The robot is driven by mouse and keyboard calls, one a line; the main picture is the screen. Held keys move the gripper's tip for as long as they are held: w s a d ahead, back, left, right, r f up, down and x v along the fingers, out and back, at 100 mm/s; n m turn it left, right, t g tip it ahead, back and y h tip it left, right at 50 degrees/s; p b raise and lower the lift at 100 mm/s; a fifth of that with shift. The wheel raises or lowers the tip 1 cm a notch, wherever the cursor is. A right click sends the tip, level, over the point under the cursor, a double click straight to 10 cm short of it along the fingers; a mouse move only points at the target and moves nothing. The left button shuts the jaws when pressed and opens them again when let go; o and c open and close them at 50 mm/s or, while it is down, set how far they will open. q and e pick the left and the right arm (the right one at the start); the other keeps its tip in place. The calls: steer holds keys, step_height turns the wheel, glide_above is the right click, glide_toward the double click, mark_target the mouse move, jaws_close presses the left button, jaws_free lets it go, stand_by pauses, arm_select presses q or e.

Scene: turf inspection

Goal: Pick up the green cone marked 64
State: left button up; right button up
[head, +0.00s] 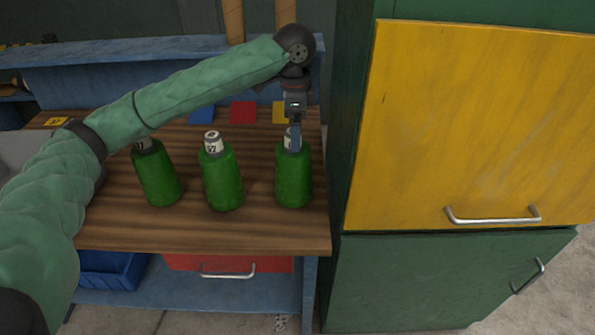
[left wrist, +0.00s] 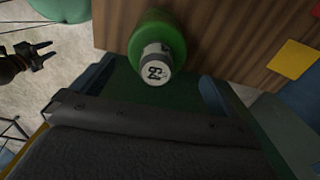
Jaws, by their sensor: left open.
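The green cone (head: 293,178) with a white top stands upright on the wooden bench at the right end of a row of three. In the left wrist view its white top (left wrist: 156,65) carries a dark number that reads as 64, tilted in the picture. My left gripper (head: 295,142) is directly above it, pointing down, its fingers at the level of the white top. In the left wrist view the open fingers of my left gripper (left wrist: 155,82) are on either side of the top, with gaps. A small dark two-pronged shape (left wrist: 36,60) looks like my right gripper.
A middle green cone (head: 223,180), reading 72 or V2, and a left green cone (head: 158,178) stand on the bench (head: 110,222). Blue, red (head: 243,112) and yellow squares lie behind. A cabinet with a yellow door (head: 480,120) rises close on the right.

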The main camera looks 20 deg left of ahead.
mark_target(293, 167)
arm_select(q)
steer(key=shift+s+f, duration=0.15)
steer(key=shift+f, duration=0.35)
steer(key=f, duration=0.2)
steer(key=f+p, duration=0.1)
steer(key=f, duration=0.1)
steer(key=shift+s+a, duration=0.15)
steer(key=shift+s, duration=0.05)
steer(key=shift+f, duration=0.45)
steer(key=shift+c, duration=0.7)
steer(key=c, duration=1.7)
steer(key=shift+c, duration=0.2)
arm_select(e)
steer(key=shift+s+d+r, duration=0.3)
steer(key=shift+d+r, duration=0.05)
steer(key=shift+r, duration=0.25)
steer(key=shift+s+d+r, duration=0.25)
steer(key=shift+d+r, duration=0.1)
steer(key=shift+r, duration=0.25)
